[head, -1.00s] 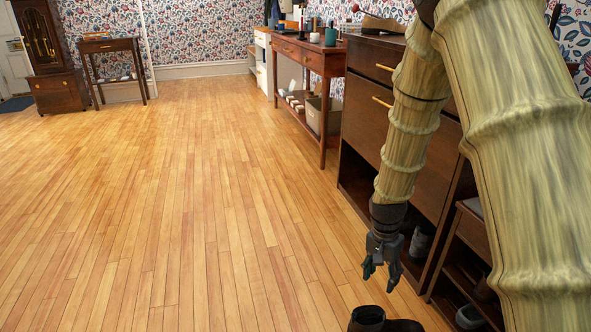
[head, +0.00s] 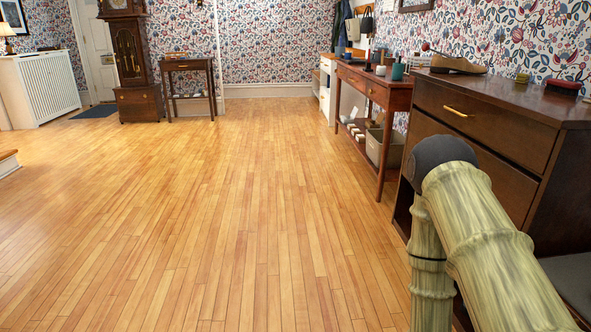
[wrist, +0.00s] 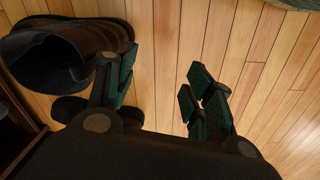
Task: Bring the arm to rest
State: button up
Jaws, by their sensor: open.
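My gripper (wrist: 157,95) shows in the wrist view with its two dark green-padded fingers apart and nothing between them. Bare floorboards show through the gap. A dark brown boot (wrist: 95,45) lies beside the left finger, its opening toward the left; I cannot tell whether they touch. In the head view my arm is folded at the lower right, and my gripper is out of that view, below the bottom edge.
A dark wood cabinet (head: 475,140) stands close on the right by my arm, with a shoe (head: 455,64) on top. A console table (head: 378,85) stands beyond it. The wooden floor (head: 220,210) is clear ahead and left. A tall clock (head: 132,60) stands far left.

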jog(key=s+a+n+p, duration=0.2)
jog(key=s+a, duration=0.1)
jog(key=s, duration=0.4)
notch_tip(320, 180, up, 38)
jog(key=p, duration=3.7)
jog(key=shift+d+f, duration=0.25)
